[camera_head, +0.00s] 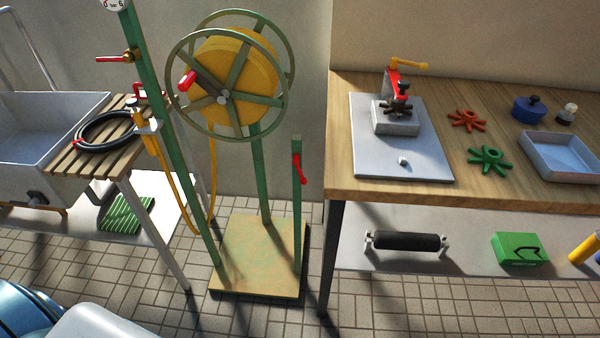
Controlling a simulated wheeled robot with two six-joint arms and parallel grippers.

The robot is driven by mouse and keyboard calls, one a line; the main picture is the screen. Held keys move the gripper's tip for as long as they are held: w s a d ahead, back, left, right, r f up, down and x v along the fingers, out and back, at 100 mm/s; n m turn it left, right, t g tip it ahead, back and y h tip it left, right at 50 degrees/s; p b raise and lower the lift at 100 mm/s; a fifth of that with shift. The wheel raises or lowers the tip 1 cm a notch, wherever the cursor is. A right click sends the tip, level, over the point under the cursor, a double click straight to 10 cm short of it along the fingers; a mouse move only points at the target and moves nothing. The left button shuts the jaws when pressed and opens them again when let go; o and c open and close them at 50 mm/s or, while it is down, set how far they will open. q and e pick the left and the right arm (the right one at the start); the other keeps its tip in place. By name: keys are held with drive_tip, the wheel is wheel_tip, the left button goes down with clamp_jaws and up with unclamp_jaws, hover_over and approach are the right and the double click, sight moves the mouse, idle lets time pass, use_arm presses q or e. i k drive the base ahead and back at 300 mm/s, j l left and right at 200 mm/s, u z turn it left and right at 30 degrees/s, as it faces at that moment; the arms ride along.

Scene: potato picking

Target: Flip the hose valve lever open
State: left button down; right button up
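A brass valve (130,56) sits on the tall green post at the upper left, under a round gauge (115,4). Its red lever (107,59) points left, roughly level, across the post. A yellow hose (172,185) hangs in a loop beside the post, below a yellow nozzle-like piece (150,134). A second red lever (297,167) is on the short green post at the right of the stand and hangs downward. I cannot tell from the picture which lever is the hose valve's. Neither of my grippers is in view.
A slatted bench (70,165) with a coiled black hose (103,131) and a grey sink (75,105) is at left. A wooden workbench (455,97) is at right. Tiled floor lies in front.

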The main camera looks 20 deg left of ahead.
sight(128, 58)
drive_tip(key=u, duration=1.65)
